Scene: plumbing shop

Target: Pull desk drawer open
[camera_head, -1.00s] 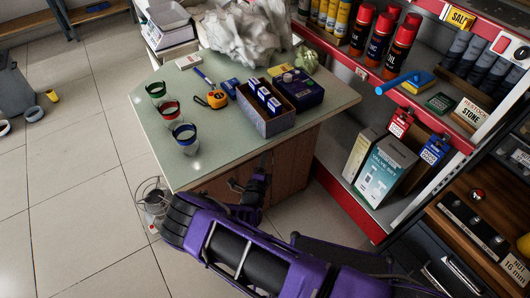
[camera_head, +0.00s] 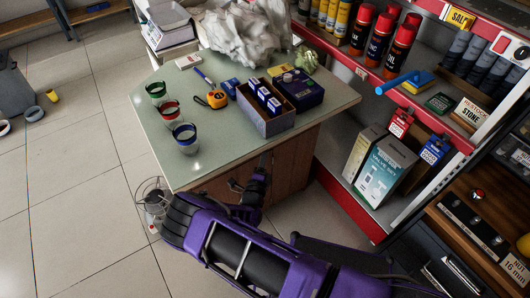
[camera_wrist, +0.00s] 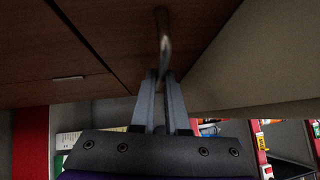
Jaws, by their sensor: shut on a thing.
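The desk (camera_head: 215,140) has a pale green top and brown wooden front panels (camera_head: 285,165). In the wrist view, the dark brown drawer front (camera_wrist: 110,30) fills the upper part. A thin metal handle (camera_wrist: 163,40) sticks out from it. My gripper (camera_wrist: 161,78) is shut on this handle, with both fingertips at its lower end. In the head view my gripper (camera_head: 245,183) is at the desk front, below the top's edge, and is partly hidden by my arm. Whether the drawer stands out from the desk is hard to tell.
Several cups, a tape measure (camera_head: 217,99) and a box of small packets (camera_head: 265,120) stand on the desk. A red-edged shelf (camera_head: 345,205) is close on the right. A wire-guarded object (camera_head: 152,203) is on the floor at left.

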